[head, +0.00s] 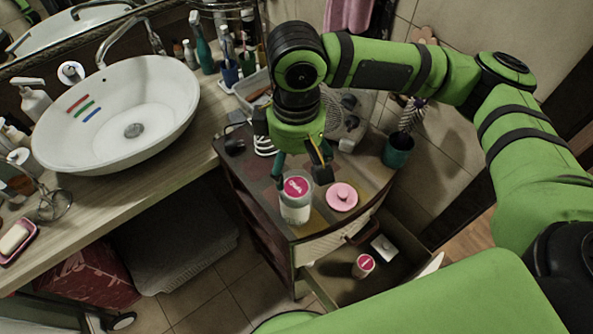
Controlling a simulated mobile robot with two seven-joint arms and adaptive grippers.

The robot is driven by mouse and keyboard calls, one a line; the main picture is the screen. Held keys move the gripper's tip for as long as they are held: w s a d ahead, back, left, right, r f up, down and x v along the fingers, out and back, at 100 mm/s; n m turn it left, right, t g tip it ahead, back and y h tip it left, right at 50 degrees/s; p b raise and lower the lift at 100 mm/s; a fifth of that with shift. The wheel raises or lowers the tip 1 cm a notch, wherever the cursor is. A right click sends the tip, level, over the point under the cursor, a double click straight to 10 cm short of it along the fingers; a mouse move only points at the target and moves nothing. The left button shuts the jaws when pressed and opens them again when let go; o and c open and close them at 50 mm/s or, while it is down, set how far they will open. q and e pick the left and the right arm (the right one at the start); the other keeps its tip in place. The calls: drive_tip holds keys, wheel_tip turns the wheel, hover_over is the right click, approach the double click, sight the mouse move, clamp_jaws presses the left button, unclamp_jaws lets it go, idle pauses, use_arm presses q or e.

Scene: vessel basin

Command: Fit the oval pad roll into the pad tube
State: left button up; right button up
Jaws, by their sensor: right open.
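The pad tube (296,212) stands upright on top of the small cabinet, with a clear-looking upper part and a white lower part. A pink oval printed label (296,187) shows at its upper part; I cannot tell whether it is on the tube or on a roll inside it. A small white roll with a pink end (363,265) stands in the open drawer below; I cannot tell if it is the oval pad roll. My right gripper (300,176) points down just above and behind the tube, open, its fingers apart. My left gripper is out of view.
A pink round lid with a knob (342,196) lies right of the tube. The open drawer (335,288) also holds a white box (384,248). A teal cup with a brush (398,151) stands at the cabinet's right back. The basin (120,115) is on the counter at left.

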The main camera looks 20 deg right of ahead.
wheel_tip(320, 180, up, 7)
idle(0.3)
drive_tip(key=shift+s+f, duration=0.1)
idle(0.4)
